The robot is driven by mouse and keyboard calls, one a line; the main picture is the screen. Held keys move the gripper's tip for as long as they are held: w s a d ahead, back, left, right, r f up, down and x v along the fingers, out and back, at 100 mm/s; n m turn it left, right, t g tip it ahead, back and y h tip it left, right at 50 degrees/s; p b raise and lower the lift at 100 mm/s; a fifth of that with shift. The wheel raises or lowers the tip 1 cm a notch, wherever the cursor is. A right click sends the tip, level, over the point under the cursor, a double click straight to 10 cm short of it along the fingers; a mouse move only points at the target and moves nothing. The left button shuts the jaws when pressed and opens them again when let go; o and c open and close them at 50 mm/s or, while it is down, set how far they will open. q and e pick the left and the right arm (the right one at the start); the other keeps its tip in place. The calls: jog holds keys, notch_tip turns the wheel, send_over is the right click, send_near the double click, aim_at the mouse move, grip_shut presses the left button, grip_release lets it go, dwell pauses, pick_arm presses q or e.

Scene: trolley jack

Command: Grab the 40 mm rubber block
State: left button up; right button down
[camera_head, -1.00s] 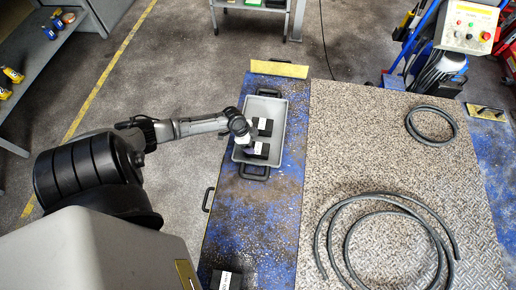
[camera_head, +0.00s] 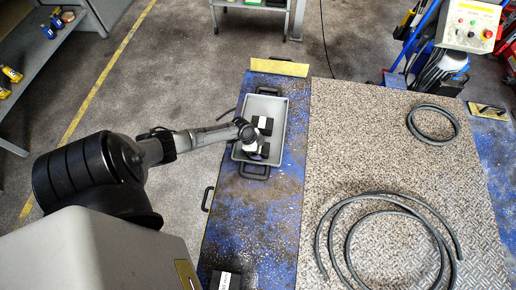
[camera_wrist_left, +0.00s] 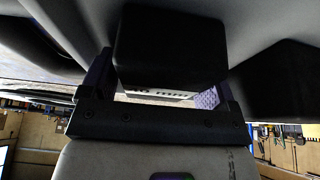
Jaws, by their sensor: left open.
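The 40 mm rubber block is black with a white label and sits in the grey tray (camera_head: 277,112). In the left wrist view this block (camera_wrist_left: 168,45) is close up, and its label reads about "40 mm". In the left wrist view my left gripper (camera_wrist_left: 160,84) is open, with one finger on each side of the block. I cannot tell whether the fingers touch it. My right gripper is not in view.
Another black block (camera_head: 263,121) lies farther back in the tray; a dark block also shows at right in the left wrist view (camera_wrist_left: 285,82). A labelled black block (camera_head: 226,280) is at the blue ramp's near end. Black hoses (camera_head: 385,235) lie on the metal plate (camera_head: 350,130).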

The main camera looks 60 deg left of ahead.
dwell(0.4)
pick_arm(q)
jog(key=c, duration=0.9)
